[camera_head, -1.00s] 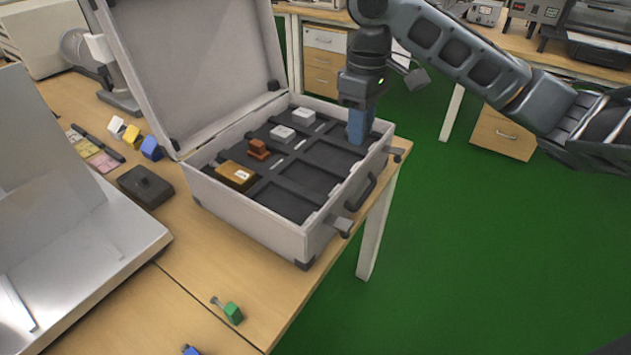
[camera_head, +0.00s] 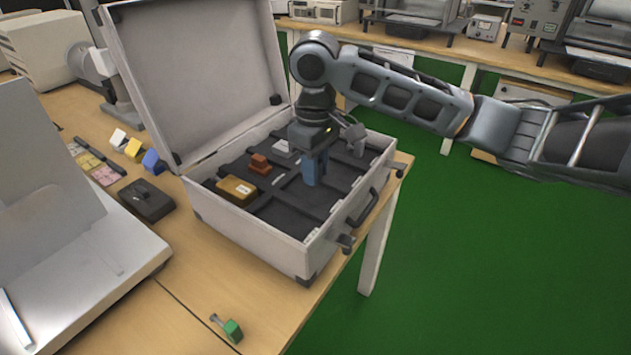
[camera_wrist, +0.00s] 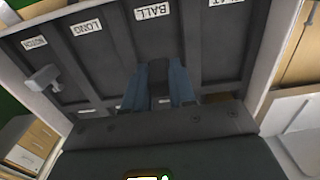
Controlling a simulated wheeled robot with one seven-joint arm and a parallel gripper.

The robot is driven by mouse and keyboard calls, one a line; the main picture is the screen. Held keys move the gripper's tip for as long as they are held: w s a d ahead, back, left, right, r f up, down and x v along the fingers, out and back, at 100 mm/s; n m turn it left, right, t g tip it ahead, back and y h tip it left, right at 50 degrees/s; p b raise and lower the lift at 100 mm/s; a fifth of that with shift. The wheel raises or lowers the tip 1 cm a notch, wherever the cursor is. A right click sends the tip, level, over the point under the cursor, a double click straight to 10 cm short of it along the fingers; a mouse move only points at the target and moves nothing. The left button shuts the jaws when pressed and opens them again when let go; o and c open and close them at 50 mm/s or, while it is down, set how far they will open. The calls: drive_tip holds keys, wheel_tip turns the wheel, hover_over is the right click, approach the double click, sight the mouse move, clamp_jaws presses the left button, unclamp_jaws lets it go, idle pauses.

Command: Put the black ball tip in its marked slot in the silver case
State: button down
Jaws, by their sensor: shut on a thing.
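The open silver case (camera_head: 245,238) stands on the wooden table, its lid raised at the back. My gripper (camera_head: 314,172) points down over the right-middle compartments, its blue fingers low in the case. In the wrist view the fingers (camera_wrist: 160,92) are close together, shut on a dark piece (camera_wrist: 160,76), the black ball tip; its outline blends into the black tray. The label BALL (camera_wrist: 152,12) is at the top of the compartment ahead of the fingers. LONG is left of it and a partly cut-off label right. I cannot tell whether the tip touches the tray.
A tan block (camera_head: 237,188), a red-brown piece (camera_head: 260,163) and a pale block (camera_head: 283,147) occupy other compartments. A black box (camera_head: 147,199) and small coloured blocks (camera_head: 133,148) lie left of the case. A green-handled piece (camera_head: 231,329) lies in front.

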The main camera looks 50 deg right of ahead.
drive_tip(key=shift+f, duration=1.95)
drive_tip(key=shift+f, duration=0.15)
drive_tip(key=c, duration=1.2)
unclamp_jaws()
wheel_tip(320, 180, up, 12)
drive_tip(key=shift+r+p, duration=0.15)
drive_tip(key=shift+p, duration=0.15)
